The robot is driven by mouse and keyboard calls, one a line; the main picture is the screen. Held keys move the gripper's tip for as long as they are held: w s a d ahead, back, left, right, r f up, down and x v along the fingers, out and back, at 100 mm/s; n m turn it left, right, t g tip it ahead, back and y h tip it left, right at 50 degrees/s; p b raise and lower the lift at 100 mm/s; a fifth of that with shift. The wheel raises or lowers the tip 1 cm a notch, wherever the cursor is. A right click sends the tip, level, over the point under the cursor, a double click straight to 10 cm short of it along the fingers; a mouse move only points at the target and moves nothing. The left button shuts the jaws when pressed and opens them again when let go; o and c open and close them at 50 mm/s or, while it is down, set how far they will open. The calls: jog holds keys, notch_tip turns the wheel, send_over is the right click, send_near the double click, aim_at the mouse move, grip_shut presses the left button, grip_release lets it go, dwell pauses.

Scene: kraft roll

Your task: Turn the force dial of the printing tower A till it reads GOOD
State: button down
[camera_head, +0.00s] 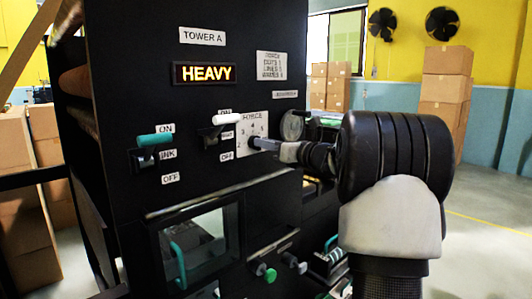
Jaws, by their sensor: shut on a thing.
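Printing tower A (110,75) is a tall black cabinet in the head view, with a "TOWER A" label near its top. Its lit display (205,74) reads HEAVY in amber letters. The force dial (252,126) is a white plate marked FORCE with numbers around it, right of the two levers. My gripper (262,144) reaches in from the right and is shut on the dial's knob. The fingers hide the knob, so I cannot tell where its pointer stands.
A teal-handled ink lever (155,140) and a white-handled lever (226,119) stick out left of the dial. A green knob (269,274) sits below. Stacked cardboard boxes (445,75) stand at the back right. Open floor (480,245) lies right of my arm.

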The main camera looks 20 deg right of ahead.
jog(key=shift+f+n+b, duration=0.1)
jog(key=shift+n+b, duration=0.4)
jog(key=shift+n, duration=0.2)
jog(key=c, duration=1.8)
grip_release()
jog(key=v, duration=1.7)
jog(key=shift+s, duration=0.2)
